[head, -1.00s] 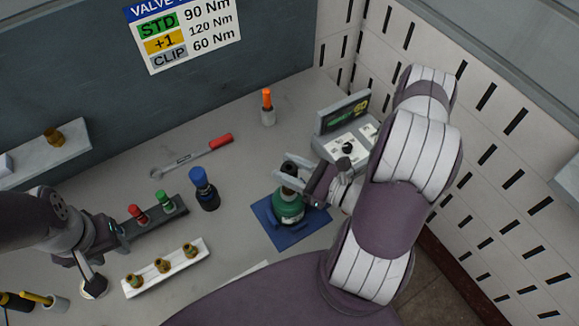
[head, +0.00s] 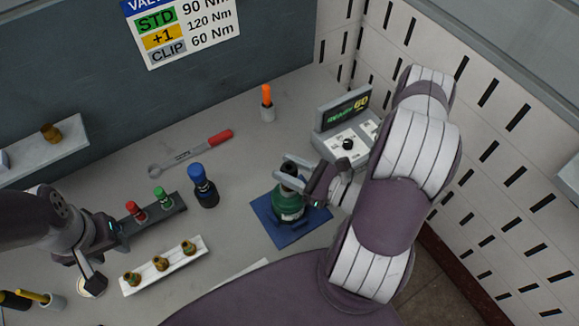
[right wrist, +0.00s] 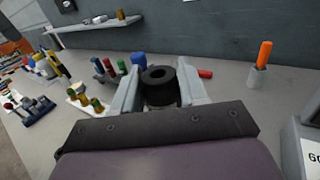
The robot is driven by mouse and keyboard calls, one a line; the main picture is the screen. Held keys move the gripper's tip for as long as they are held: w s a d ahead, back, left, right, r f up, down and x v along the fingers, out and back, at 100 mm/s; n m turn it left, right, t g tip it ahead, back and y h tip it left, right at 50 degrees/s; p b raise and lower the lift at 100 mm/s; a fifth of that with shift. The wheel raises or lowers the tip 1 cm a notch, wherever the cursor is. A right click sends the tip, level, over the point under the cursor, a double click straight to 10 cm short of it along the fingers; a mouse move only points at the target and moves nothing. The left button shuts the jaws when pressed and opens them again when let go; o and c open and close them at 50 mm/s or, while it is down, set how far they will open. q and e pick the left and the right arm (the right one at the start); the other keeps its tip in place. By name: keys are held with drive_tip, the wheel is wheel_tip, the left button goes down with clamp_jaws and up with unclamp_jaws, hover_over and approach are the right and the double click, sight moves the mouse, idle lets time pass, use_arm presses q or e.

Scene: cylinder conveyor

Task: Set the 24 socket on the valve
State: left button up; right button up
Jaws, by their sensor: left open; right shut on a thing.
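A green cylinder (head: 287,207) stands upright on a blue mat (head: 266,226) at the right of the bench. My right gripper (head: 291,178) is at its top, shut on a black ring-topped piece that looks like a socket (head: 289,167). In the right wrist view this socket (right wrist: 158,84) sits between the fingers, its round hole facing up. No size mark is readable on it, and its join with the valve is hidden. My left gripper (head: 100,257) is open at the left, by the grey rack (head: 160,222) with red (head: 134,208) and green (head: 160,193) topped sockets.
A blue-topped piece (head: 203,186) stands between rack and cylinder. A red-handled wrench (head: 190,153) lies behind it. A white tray (head: 165,270) holds brass fittings. An orange-topped piece (head: 267,102) stands at the back. A console (head: 347,135) reading 60 is close to my right arm.

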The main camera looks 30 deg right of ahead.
drive_tip(key=shift+f+b, duration=0.95)
drive_tip(key=shift+f, duration=0.45)
drive_tip(key=o, duration=1.2)
wheel_tip(320, 180, up, 6)
drive_tip(key=p, duration=0.6)
drive_tip(key=shift+p, duration=0.3)
